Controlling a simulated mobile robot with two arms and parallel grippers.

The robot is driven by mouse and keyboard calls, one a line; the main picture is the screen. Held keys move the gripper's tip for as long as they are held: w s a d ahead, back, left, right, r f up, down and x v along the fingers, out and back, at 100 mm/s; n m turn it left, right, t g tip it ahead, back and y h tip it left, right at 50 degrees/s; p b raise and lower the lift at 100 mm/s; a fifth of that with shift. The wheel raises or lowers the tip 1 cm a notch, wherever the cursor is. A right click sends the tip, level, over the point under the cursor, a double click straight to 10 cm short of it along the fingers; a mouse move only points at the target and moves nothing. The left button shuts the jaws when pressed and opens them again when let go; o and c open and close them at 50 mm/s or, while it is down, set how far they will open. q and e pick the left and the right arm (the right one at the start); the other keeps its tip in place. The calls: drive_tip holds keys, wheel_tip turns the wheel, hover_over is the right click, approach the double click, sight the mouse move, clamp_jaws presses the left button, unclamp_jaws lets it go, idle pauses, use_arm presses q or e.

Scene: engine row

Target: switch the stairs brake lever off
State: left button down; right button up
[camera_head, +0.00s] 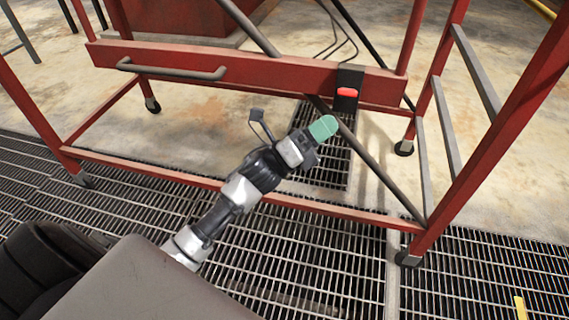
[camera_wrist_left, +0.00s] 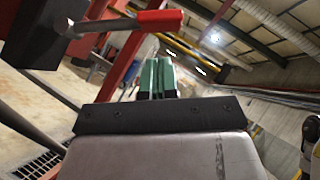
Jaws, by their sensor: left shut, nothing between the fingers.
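The brake lever (camera_head: 347,92) has a red handle on a black plate (camera_head: 345,104), fixed to the red crossbar of the stairs frame (camera_head: 270,75). In the left wrist view the red handle (camera_wrist_left: 160,17) shows at the top, on a grey shaft that runs from a dark block (camera_wrist_left: 38,30). My left gripper (camera_head: 325,128) has green fingertips, is shut and empty, and is just below the lever in the head view. In the left wrist view its green fingers (camera_wrist_left: 157,78) point up toward the red handle, apparently apart from it. My right gripper is not in view.
A grey handle bar (camera_head: 172,70) sticks out from the crossbar at left. Dark diagonal struts (camera_head: 375,165) and a low red rail (camera_head: 230,185) frame the space around my left arm. Castors (camera_head: 404,148) stand on the floor and metal grating (camera_head: 300,245).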

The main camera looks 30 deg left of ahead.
use_arm(q)
drive_tip(key=b+v, duration=0.1)
drive_tip(key=v, duration=0.9)
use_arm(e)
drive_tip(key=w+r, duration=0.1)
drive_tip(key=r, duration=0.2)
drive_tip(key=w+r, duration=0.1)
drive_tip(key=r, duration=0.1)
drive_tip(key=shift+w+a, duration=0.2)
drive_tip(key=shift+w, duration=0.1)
use_arm(q)
drive_tip(key=shift+w+f, duration=0.1)
drive_tip(key=shift+w, duration=0.05)
drive_tip(key=shift+a, duration=0.1)
